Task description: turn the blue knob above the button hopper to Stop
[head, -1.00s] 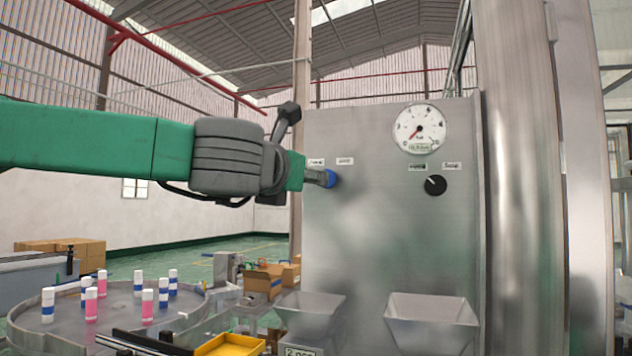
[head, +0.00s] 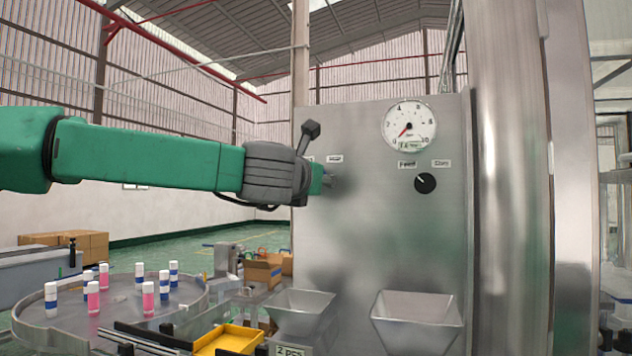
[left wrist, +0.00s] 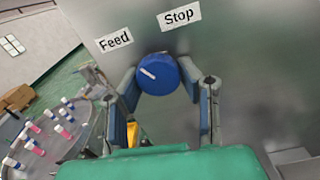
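The blue knob (left wrist: 160,76) is on the steel panel in the left wrist view. Its white mark points up and left, toward the "Feed" label (left wrist: 114,39). The "Stop" label (left wrist: 180,16) is above and right of the knob. My left gripper (left wrist: 159,77) has one finger on each side of the knob, and both fingertips appear to touch it. In the head view my left gripper (head: 328,181) reaches the panel from the left and hides the knob. The hopper (head: 301,312) is lower on the panel, below the gripper. My right gripper is in neither view.
A black knob (head: 425,183) with two labels and a dial gauge (head: 409,127) are right on the panel (head: 370,230). A second hopper (head: 417,318) is below them. A round table (head: 115,315) with several pink and white bottles and a yellow tray (head: 230,340) are lower left.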

